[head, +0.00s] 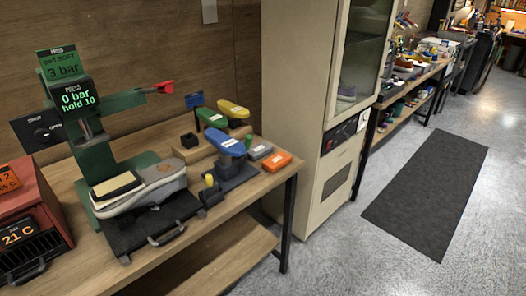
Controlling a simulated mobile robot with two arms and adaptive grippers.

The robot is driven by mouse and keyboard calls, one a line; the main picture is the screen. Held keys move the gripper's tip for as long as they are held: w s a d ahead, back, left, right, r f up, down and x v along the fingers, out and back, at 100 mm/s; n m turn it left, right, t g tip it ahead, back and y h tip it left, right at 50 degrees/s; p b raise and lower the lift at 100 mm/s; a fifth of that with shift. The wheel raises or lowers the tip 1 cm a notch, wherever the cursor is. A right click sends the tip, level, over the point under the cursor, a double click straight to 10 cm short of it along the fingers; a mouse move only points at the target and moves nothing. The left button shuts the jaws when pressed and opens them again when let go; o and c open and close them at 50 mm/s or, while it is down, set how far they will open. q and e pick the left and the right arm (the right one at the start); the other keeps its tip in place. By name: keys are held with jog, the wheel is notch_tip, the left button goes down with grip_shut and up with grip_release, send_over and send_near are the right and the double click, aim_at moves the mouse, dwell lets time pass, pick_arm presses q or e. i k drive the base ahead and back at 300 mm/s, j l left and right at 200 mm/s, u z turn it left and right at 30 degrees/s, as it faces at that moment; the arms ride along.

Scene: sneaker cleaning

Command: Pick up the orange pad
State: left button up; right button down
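The orange pad (277,161) lies flat near the right end of the wooden workbench (262,187), close to its right edge. It is a small orange block and nothing covers it. A grey pad (260,149) lies just behind and to its left. Neither of my grippers is in view.
Left of the pad stand a blue sole form (225,143), with green (212,117) and yellow (233,109) ones behind. A green press (113,130) stands over a grey sneaker (140,190). A red heater box (25,215) is far left. A tall beige cabinet (300,100) stands right of the bench.

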aim_at(277, 162)
jog(key=u, duration=0.2)
jog(key=i+l+u, duration=0.1)
jog(key=l+u, duration=0.2)
jog(key=i+l+u, duration=0.1)
jog(key=l+u, duration=0.55)
jog(key=i, duration=0.05)
